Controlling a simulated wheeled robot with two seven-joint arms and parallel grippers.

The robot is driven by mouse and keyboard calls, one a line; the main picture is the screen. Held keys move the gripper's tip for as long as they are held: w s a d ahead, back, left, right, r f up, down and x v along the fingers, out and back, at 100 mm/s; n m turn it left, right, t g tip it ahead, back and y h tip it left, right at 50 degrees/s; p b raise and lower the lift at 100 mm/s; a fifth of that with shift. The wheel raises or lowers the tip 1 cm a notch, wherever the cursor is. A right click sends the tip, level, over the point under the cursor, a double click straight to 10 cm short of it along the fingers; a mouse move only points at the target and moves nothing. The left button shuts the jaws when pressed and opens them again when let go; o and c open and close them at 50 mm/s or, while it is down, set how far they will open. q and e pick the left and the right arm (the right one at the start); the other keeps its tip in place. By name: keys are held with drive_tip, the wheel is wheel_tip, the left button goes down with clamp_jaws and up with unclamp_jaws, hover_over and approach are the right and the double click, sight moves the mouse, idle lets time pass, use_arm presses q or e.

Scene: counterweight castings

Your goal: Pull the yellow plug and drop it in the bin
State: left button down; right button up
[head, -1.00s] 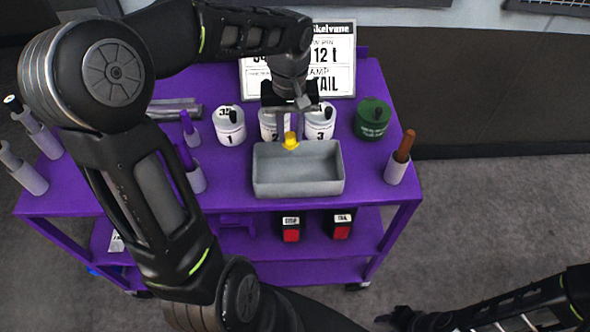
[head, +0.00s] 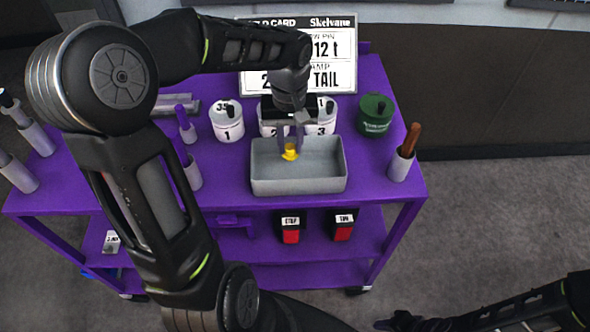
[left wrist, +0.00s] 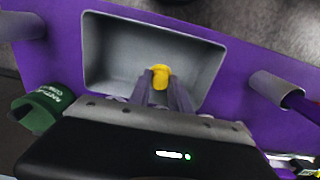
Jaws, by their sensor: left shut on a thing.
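The yellow plug (head: 290,152) is between the fingers of my left gripper (head: 290,150), which is shut on it. In the head view both are over the grey bin (head: 320,185) on the purple cart top. In the left wrist view the yellow plug (left wrist: 159,77) shows at the fingertips (left wrist: 160,84), inside the outline of the open bin (left wrist: 92,50). I cannot tell whether the plug touches the bin floor. The rest of the right arm shows at the lower right of the head view; its fingers are too dark to read near my right gripper (head: 392,323).
White numbered canisters (head: 227,124) stand behind the bin, partly hidden by my left arm. A green canister (head: 375,116) is at the back right. A holder with a brown handle (head: 403,160) stands right of the bin. A sign (head: 335,75) stands at the back.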

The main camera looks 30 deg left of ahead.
use_arm(q)
drive_tip(key=c, duration=1.1)
unclamp_jaws()
drive_tip(key=shift+r, duration=0.15)
wheel_tip(320, 180, up, 8)
drive_tip(key=shift+f+b, duration=0.2)
drive_tip(key=shift+b, duration=0.3)
